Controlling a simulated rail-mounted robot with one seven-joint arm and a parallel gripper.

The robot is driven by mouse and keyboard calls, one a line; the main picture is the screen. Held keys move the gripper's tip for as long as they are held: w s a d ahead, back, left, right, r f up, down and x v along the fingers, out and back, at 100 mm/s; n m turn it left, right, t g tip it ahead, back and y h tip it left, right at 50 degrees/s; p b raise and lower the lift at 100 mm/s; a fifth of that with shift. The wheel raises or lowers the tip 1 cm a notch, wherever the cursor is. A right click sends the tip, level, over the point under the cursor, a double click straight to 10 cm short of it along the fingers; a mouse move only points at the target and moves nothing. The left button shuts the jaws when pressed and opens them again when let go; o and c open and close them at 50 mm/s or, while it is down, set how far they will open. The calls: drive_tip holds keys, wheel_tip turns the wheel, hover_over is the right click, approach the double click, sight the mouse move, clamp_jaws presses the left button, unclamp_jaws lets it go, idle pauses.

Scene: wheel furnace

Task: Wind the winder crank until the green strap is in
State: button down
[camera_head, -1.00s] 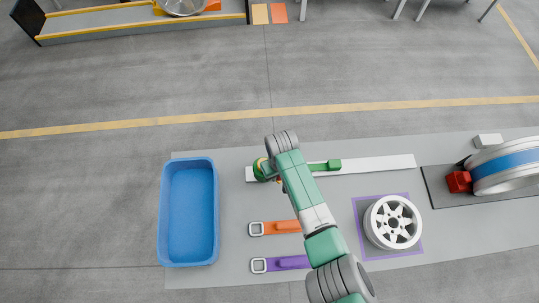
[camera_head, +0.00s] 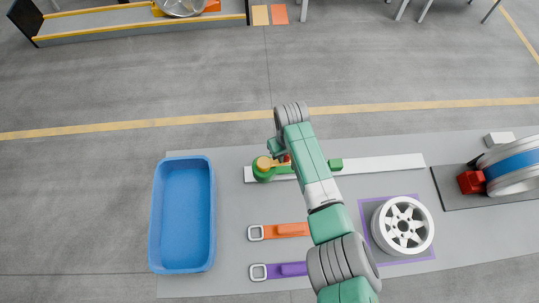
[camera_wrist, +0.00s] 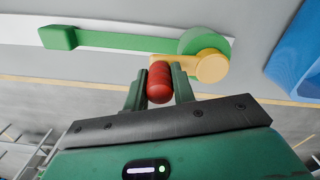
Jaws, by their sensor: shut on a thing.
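The winder is a green drum with a yellow crank (camera_wrist: 212,66) on top, at the left end of a white strip (camera_head: 400,162). In the wrist view my gripper (camera_wrist: 158,86) is shut on the red crank knob (camera_wrist: 159,82), one finger on each side. In the head view my arm hides most of the gripper. The green strap (camera_wrist: 125,42) runs along the white strip from the drum to a green end block (camera_wrist: 58,37). The block also shows in the head view (camera_head: 336,165), just past my arm.
A blue bin (camera_head: 183,215) stands left of the winder. An orange strap (camera_head: 285,230) and a purple strap (camera_head: 285,270) lie below it. A white wheel (camera_head: 403,226) sits on a purple-edged mat at right. A red block (camera_head: 471,182) is beyond it.

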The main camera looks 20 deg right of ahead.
drive_tip(key=shift+r, duration=0.15)
drive_tip(key=shift+w+f+b, duration=0.35)
drive_tip(key=shift+w+b, duration=0.2)
drive_tip(key=shift+b, duration=0.45)
drive_tip(key=w+b, duration=0.3)
drive_tip(key=shift+w+a+r+b, duration=0.1)
drive_tip(key=shift+a+r+b, duration=0.1)
drive_tip(key=shift+r+b, duration=0.15)
drive_tip(key=w+a+b, duration=0.2)
drive_tip(key=w+b, duration=0.1)
drive_tip(key=b, duration=0.1)
drive_tip(key=shift+w+a, duration=0.1)
drive_tip(key=shift+a, duration=0.25)
